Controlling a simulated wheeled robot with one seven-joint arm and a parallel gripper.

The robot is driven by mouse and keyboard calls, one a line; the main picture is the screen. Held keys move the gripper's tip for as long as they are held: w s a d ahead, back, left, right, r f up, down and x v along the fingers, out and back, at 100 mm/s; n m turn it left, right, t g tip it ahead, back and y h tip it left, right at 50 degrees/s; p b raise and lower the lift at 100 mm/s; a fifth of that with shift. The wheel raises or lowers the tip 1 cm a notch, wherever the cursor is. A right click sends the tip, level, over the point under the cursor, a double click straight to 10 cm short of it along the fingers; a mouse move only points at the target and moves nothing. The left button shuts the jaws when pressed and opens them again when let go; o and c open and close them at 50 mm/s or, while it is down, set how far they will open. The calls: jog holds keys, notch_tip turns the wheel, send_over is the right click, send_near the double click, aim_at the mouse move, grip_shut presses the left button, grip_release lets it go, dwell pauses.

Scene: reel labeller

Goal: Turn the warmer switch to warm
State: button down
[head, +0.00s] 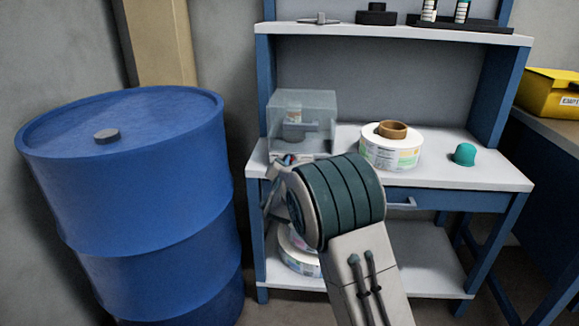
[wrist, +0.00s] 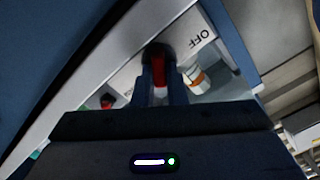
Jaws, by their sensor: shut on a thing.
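My gripper (wrist: 159,72) is shut on a red switch handle (wrist: 160,66) in the wrist view. The fingers hide most of the handle and its pointing direction is hard to tell. A pale plate with an upside-down OFF label (wrist: 187,40) lies just right of the fingers. No "warm" mark can be read. In the head view my wrist is at the bench's front left edge, and my own arm hides the gripper tips and the switch.
A clear box (head: 302,118) stands on the bench (head: 440,172) above my wrist. A label reel (head: 390,152) and a teal knob-like thing (head: 463,154) are to its right. A blue drum (head: 130,190) stands close on the left. A second red thing (wrist: 108,102) shows in the wrist view.

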jog(key=c, duration=1.5)
grip_release()
jog(key=shift+o, duration=0.2)
jog(key=shift+s, duration=0.1)
jog(key=s+p, duration=0.2)
jog(key=s, duration=1.1)
jog(key=shift+s+a, duration=0.25)
jog(key=shift+s, duration=0.1)
